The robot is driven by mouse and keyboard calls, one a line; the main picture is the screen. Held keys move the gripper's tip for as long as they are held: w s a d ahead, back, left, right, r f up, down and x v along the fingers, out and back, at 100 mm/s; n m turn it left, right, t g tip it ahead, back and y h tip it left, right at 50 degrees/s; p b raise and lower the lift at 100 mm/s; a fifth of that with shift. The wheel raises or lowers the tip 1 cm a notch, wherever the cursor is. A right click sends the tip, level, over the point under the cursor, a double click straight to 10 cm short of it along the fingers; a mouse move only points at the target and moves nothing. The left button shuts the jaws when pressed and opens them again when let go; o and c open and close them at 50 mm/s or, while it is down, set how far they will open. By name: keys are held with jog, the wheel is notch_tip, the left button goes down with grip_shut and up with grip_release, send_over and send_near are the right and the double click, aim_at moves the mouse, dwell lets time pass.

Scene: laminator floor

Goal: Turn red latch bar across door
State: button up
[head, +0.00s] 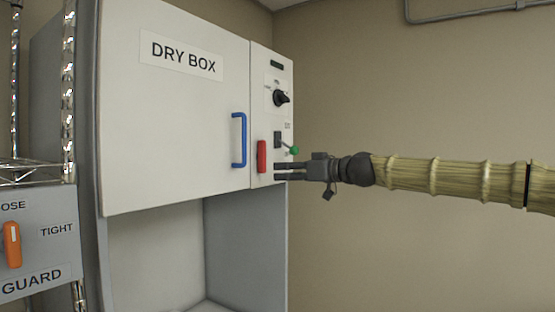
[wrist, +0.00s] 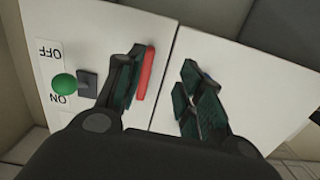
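The red latch bar (head: 261,157) stands upright on the panel strip just right of the door seam. The white door (head: 165,130), labelled DRY BOX, appears shut, with its edge against the strip. My gripper (head: 276,171) reaches in from the right, its fingertips at the lower part of the bar. In the wrist view my gripper (wrist: 160,88) is open, one finger on each side of the picture. The red bar (wrist: 147,72) shows between them, close along the left finger, which hides part of it. Whether they touch I cannot tell.
A blue door handle (head: 239,140) is left of the bar. A switch lever with a green knob (head: 294,150) sits just above my gripper, and a black dial (head: 280,98) is higher up. An orange lever (head: 12,244) is at far left. Open space lies right of the cabinet.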

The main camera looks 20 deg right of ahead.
send_near(266, 154)
jog(key=s, duration=0.1)
jog(key=shift+t, duration=0.3)
jog(key=shift+p+x, duration=2.3)
jog(key=shift+x, duration=2.6)
jog(key=shift+d+f, duration=0.1)
jog(key=shift+f, duration=0.05)
